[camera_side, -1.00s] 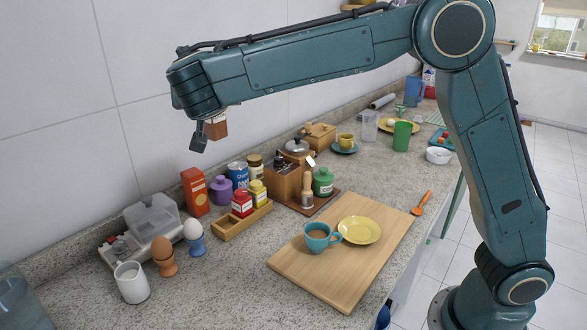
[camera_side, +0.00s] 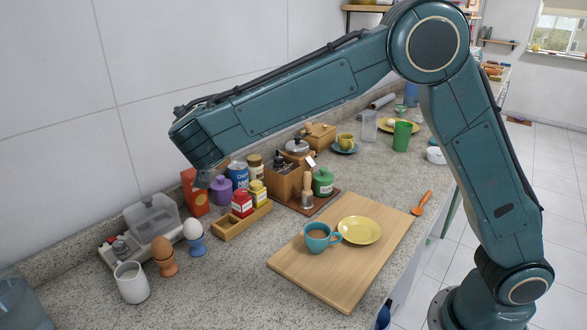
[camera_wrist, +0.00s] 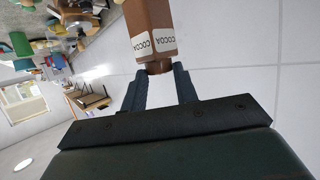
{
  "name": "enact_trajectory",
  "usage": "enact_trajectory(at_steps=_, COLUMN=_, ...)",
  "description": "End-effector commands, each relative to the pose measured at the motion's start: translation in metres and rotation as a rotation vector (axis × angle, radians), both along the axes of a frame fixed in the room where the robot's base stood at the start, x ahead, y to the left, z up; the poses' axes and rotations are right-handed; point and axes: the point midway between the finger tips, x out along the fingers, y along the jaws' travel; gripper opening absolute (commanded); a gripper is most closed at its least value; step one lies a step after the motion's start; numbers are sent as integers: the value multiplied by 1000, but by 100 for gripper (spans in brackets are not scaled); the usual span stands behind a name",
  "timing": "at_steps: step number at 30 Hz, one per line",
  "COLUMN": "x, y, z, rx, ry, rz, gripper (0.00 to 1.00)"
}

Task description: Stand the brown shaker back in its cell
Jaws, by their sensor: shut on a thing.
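The brown shaker, labelled COCOA, shows in the wrist view (camera_wrist: 152,22), its end between the two fingertips of my gripper (camera_wrist: 158,74). My gripper is shut on it. In the side view my gripper (camera_side: 205,179) is low by the back wall, in front of the orange box and above and left of the wooden rack (camera_side: 229,228); the shaker is hidden there. The rack holds a red shaker (camera_side: 242,205) and a yellow shaker (camera_side: 257,193) standing upright. Its near-left cell looks empty.
The orange box (camera_side: 193,198) and purple jar (camera_side: 221,189) stand close behind the rack. Egg cups (camera_side: 196,246) and a white cup (camera_side: 131,284) are to the left. A wooden board (camera_side: 345,285) with a teal mug (camera_side: 318,236) and yellow plate (camera_side: 360,230) lies to the right.

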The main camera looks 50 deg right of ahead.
Motion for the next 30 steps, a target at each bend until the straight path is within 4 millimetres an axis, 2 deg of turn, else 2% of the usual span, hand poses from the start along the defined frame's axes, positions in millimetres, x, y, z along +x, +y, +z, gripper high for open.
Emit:
enact_trajectory(at_steps=19, x=0, y=0, z=-119, rx=-3, ry=3, rz=1, gripper=0)
enact_trajectory(at_steps=24, x=0, y=0, z=-137, rx=-1, ry=1, rz=0, gripper=0)
enact_trajectory(at_steps=30, x=0, y=0, z=-142, rx=0, ry=-2, rz=1, gripper=0)
